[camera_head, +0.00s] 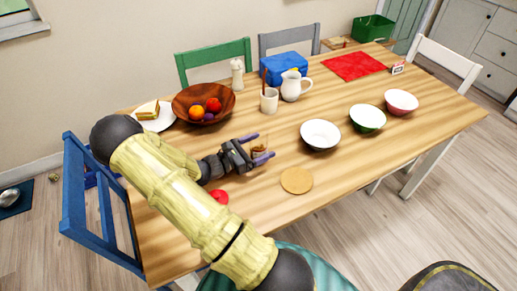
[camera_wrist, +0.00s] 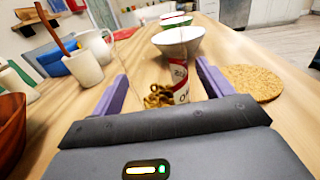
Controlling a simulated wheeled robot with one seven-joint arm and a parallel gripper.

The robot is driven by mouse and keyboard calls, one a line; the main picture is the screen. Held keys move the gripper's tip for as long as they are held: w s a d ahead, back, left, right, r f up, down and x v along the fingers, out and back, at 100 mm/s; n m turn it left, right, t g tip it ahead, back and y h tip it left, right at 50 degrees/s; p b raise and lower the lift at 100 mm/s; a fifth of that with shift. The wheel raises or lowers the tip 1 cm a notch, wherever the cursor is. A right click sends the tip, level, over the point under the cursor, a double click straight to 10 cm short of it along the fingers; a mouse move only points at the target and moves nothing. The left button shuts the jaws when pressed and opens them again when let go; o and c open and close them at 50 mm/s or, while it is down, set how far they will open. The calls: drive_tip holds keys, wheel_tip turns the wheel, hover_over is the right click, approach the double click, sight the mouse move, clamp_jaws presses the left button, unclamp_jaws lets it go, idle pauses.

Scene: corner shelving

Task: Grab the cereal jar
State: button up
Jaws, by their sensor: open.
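The cereal jar (camera_wrist: 179,86) looks clear, with brown ring cereal low inside and a white and red label; its clear outline is hard to make out. In the wrist view it stands between the two purple fingers of my gripper (camera_wrist: 162,78). In the head view my gripper (camera_head: 263,147) is low over the table, and the jar (camera_head: 259,151) shows small between its fingers. The fingers are open, one on each side of the jar. I cannot tell whether either finger touches it.
On the wooden table (camera_head: 350,190), a cork mat (camera_head: 297,181) and a white bowl (camera_head: 320,134) are close by. A wooden fruit bowl (camera_head: 182,97), a utensil cup (camera_head: 269,101) and a white pitcher (camera_head: 292,86) stand behind. A red round thing (camera_head: 219,197) lies near my arm.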

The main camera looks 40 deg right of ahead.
drive_tip(key=shift+c, duration=0.5)
drive_tip(key=c, duration=1.2)
wheel_tip(320, 180, up, 10)
drive_tip(key=shift+r+p, duration=0.1)
drive_tip(key=shift+p, duration=0.55)
